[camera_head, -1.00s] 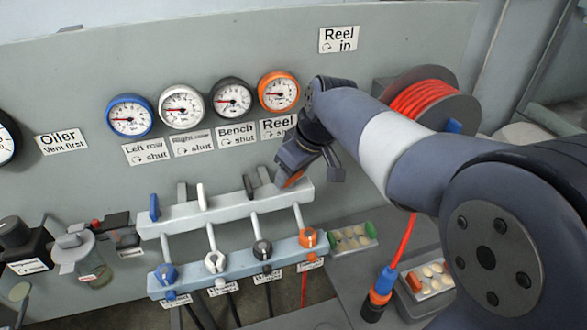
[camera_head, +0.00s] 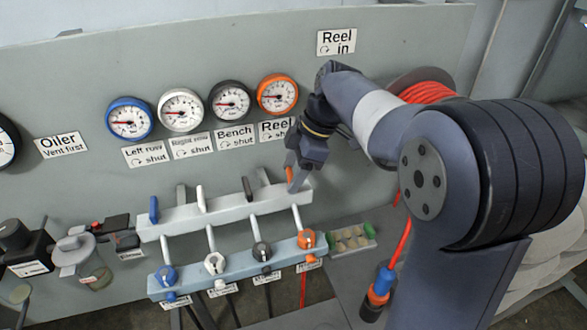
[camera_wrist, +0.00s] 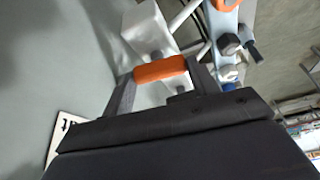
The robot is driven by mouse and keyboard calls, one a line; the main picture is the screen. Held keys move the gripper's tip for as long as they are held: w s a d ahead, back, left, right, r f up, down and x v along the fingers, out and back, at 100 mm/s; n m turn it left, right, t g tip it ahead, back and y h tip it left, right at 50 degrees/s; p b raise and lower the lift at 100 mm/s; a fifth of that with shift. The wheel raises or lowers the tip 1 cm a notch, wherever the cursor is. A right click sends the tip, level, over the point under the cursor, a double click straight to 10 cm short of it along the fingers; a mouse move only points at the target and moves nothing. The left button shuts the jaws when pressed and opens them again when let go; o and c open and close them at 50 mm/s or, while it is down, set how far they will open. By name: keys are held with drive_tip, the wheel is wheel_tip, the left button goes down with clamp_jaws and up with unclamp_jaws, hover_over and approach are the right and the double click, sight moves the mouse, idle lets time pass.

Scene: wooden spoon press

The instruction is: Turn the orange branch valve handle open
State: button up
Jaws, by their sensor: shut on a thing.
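The orange branch valve handle (camera_head: 289,174) stands at the right end of the upper manifold bar (camera_head: 225,212), below the orange-rimmed gauge. My gripper (camera_head: 296,177) is at this handle, pointing down. In the wrist view the orange handle (camera_wrist: 160,70) lies crosswise between the two fingers of my gripper (camera_wrist: 158,78), which are shut on its ends. The valve body under the handle is partly hidden by my gripper in the head view.
Blue (camera_head: 154,209), white (camera_head: 201,198) and black (camera_head: 247,189) handles stand to the left on the same bar. A lower bar (camera_head: 232,269) carries coloured knobs. Gauges hang above, the orange-rimmed one (camera_head: 277,94) nearest. A hose reel (camera_head: 425,88) stands behind my arm.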

drive_tip(key=shift+n+g, duration=0.4)
drive_tip(key=shift+n, duration=0.6)
drive_tip(key=o, duration=1)
drive_tip(key=v, duration=1)
drive_tip(key=shift+w+r+p, duration=0.15)
drive_tip(key=shift+r+p, duration=0.2)
drive_tip(key=shift+r, duration=0.05)
